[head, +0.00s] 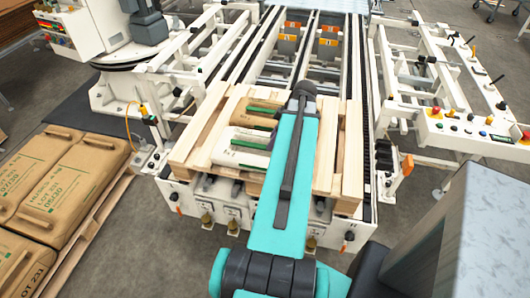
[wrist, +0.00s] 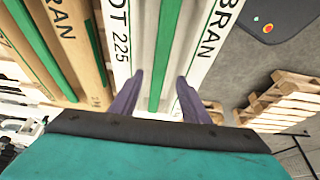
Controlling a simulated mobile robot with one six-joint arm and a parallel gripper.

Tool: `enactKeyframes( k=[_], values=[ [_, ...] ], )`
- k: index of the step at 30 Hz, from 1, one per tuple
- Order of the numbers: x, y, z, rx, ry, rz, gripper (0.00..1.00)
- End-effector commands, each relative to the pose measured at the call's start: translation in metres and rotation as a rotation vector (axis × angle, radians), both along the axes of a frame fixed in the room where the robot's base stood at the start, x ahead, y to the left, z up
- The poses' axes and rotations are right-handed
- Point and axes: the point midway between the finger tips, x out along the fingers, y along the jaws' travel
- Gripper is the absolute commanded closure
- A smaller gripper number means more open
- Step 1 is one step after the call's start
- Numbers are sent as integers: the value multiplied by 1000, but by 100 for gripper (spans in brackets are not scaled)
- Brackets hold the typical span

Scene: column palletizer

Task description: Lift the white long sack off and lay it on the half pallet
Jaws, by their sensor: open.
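The white long sack (head: 240,157) lies at the near end of a short row of sacks on a wooden pallet in the head view. In the wrist view the white sack (wrist: 200,40) shows dark lettering and a green strip along its middle. My gripper (wrist: 160,77) is open and empty, its two purple fingers on either side of the green strip. I cannot tell whether they touch the sack. Which pallet is the half pallet is not clear.
Brown sacks with green strips (head: 252,113) lie behind the white one. The wooden pallet (head: 350,150) rests on a white roller conveyor. Large brown sacks (head: 75,180) fill another pallet at left. Stacked wooden pallets (wrist: 283,95) stand on grey floor. A control panel (head: 480,130) is at right.

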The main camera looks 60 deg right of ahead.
Motion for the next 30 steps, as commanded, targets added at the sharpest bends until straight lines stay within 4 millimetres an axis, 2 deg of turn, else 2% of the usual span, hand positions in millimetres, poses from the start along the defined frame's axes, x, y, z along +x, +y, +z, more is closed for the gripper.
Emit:
enactKeyframes(
  k=[14,30],
  values=[
    [3,1,-3,1,0,2,58],
    [23,6,-38,2,1,3,58]
  ],
)
